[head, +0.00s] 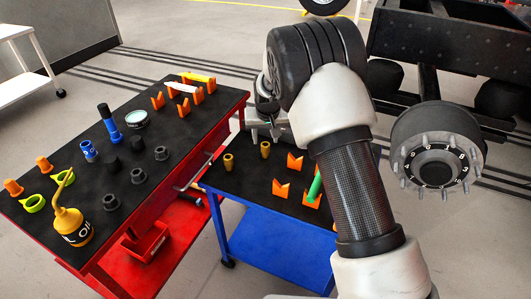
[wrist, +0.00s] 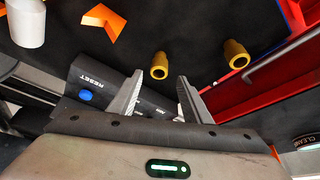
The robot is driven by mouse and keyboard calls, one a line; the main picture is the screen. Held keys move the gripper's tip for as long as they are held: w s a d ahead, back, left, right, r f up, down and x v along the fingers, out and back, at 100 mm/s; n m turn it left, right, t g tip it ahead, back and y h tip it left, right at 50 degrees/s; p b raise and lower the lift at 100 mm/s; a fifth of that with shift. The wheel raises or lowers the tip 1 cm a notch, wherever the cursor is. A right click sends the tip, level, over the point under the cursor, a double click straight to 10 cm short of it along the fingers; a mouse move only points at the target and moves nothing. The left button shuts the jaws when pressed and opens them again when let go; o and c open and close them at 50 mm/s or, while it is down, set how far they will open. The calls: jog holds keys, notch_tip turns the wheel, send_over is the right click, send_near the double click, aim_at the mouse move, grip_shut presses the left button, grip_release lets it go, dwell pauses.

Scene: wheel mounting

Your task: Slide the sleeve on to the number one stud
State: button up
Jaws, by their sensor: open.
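Two yellow sleeves, a left one (head: 228,162) and a right one (head: 265,149), stand upright and apart on the black top of the blue cart. The wrist view shows them as a nearer sleeve (wrist: 160,66) and one further right (wrist: 236,54). My gripper (wrist: 158,98) is open, with nothing between its fingers. In the wrist view its fingertips point towards the nearer sleeve, apart from it. In the head view my arm hides part of the gripper.
Orange V-blocks (head: 281,189) and a green cylinder (head: 315,187) are on the blue cart (head: 262,232), partly behind my arm. A red cart (head: 125,205) at the left holds sockets, an oil can (head: 72,226) and other tools. Open floor lies between carts and hub.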

aim_at(265, 150)
jog(key=shift+s+b+x, duration=0.2)
jog(key=shift+b+x, duration=0.45)
jog(key=shift+x, duration=2.45)
jog(key=shift+d, duration=0.1)
grip_shut()
